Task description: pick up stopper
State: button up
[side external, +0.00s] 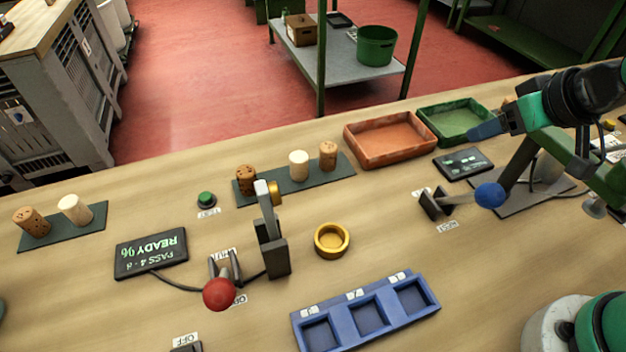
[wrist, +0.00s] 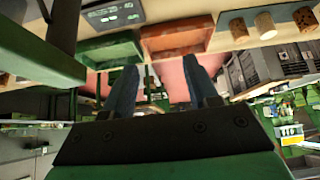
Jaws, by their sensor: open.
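Several cork stoppers stand on two dark mats. On the middle mat (side external: 275,185) are a dark speckled brown stopper (side external: 246,181), a pale stopper (side external: 299,165) and a brown stopper (side external: 328,156). On the left mat (side external: 92,226) are a speckled brown stopper (side external: 31,222) and a pale stopper (side external: 75,210). My gripper (side external: 480,131) is at the right, raised above the table near the green tray, well apart from the stoppers. In the wrist view my gripper (wrist: 163,82) is open and empty, with stoppers (wrist: 265,25) at the upper right.
An orange tray (side external: 390,153) and a green tray (side external: 480,110) sit along the far edge. A grey upright fixture (side external: 272,250), red-knobbed lever (side external: 219,294), blue-knobbed lever (side external: 489,195), yellow ring (side external: 332,254) and blue three-pocket holder (side external: 380,338) occupy the middle and front.

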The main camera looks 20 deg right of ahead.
jog(key=o, duration=0.4)
jog(key=n+g+y, duration=0.3)
jog(key=n+g, duration=0.1)
jog(key=n, duration=0.5)
send_near(301, 157)
jog(key=x, duration=0.5)
jog(key=shift+w+f, duration=0.1)
jog(key=shift+f, duration=0.1)
jog(key=shift+x, duration=2.95)
